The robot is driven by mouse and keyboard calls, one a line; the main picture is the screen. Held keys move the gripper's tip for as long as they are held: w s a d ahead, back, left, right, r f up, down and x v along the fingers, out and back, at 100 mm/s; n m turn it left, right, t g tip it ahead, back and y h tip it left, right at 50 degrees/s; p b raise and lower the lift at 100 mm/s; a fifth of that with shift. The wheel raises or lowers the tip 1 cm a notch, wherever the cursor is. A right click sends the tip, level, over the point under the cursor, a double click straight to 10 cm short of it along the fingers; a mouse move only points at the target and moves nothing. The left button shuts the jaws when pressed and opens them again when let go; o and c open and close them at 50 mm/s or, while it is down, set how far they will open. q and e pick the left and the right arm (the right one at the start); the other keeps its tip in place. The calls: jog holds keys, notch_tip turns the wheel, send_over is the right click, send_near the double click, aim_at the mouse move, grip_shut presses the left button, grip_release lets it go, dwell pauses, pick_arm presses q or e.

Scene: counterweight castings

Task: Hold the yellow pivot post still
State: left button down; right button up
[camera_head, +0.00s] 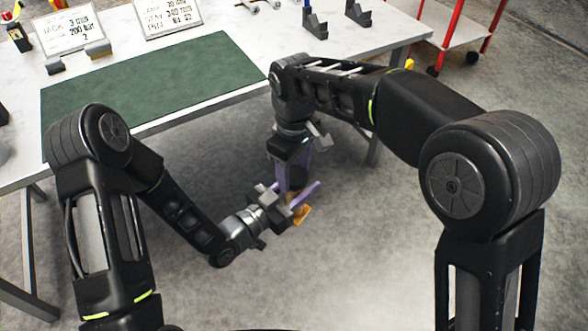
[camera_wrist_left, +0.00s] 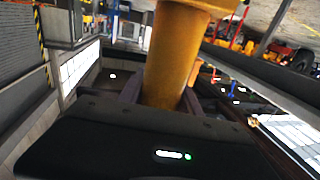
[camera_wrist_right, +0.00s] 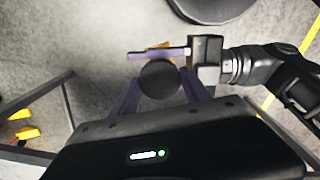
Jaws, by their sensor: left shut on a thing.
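The yellow pivot post (camera_head: 301,214) shows only in small parts in the head view, in front of the table in mid-air. In the left wrist view the post (camera_wrist_left: 172,60) rises large between the purple fingers. My left gripper (camera_head: 296,203) is shut on it. A dark round piece (camera_wrist_right: 160,80) sits at the post, between the fingers of my right gripper (camera_wrist_right: 161,76); it also shows in the head view (camera_head: 298,179). My right gripper comes down from above, close to the left one. Whether its fingers press on the dark piece is not clear.
The white table (camera_head: 225,25) with a green mat (camera_head: 150,80) stands behind my arms. Two sign cards (camera_head: 68,32) and dark grey stands (camera_head: 315,25) are at its back. A red-framed cart (camera_head: 450,40) stands at the far right. The floor in front is clear.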

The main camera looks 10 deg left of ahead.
jog(key=c, duration=1)
jog(key=o, duration=1.6)
jog(key=shift+r, duration=0.1)
notch_tip(320, 180, up, 7)
jog(key=shift+r, duration=0.15)
